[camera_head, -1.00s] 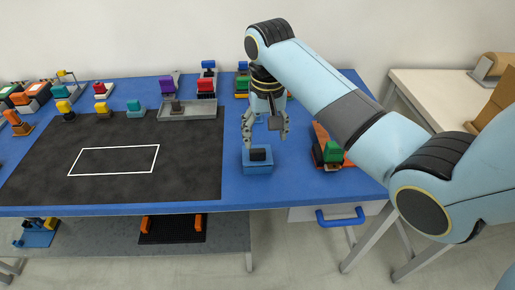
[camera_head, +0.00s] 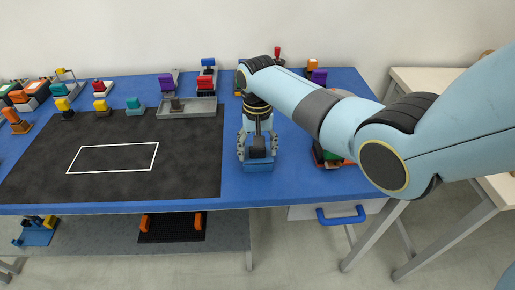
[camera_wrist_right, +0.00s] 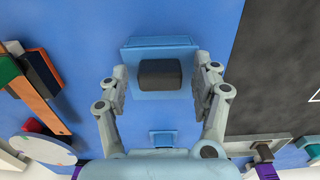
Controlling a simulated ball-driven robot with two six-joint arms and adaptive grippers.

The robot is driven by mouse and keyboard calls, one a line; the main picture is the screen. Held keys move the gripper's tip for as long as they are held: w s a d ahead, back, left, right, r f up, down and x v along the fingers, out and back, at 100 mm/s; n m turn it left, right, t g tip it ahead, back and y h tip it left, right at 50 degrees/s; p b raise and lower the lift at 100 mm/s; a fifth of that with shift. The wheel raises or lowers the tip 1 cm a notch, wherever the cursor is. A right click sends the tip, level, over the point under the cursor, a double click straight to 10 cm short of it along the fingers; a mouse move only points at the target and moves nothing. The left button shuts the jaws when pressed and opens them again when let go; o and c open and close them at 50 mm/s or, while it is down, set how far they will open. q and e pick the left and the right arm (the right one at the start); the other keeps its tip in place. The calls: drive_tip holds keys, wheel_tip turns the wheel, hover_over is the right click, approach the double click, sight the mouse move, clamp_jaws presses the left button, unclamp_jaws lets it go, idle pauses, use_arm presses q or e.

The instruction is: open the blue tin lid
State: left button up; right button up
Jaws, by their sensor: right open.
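The blue tin (camera_head: 258,166) stands on the blue table to the right of the black mat. Its lid has a dark block-shaped handle (camera_wrist_right: 160,74), seen clearly in the right wrist view. The lid (camera_wrist_right: 160,50) looks to be on the tin. My right gripper (camera_head: 258,152) points down over the tin with its fingers open. In the right wrist view the fingertips (camera_wrist_right: 160,80) stand on both sides of the handle, with a gap on each side. My left gripper is not in view.
A black mat (camera_head: 60,175) with a white outlined rectangle lies to the left. A grey tray (camera_head: 187,112) stands behind. Several coloured-handled objects line the back of the table. A red-and-green object (camera_head: 328,158) stands at the right, partly behind my arm.

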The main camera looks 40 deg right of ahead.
drive_tip(key=shift+c, duration=0.5)
clamp_jaws()
drive_tip(key=shift+a, duration=0.1)
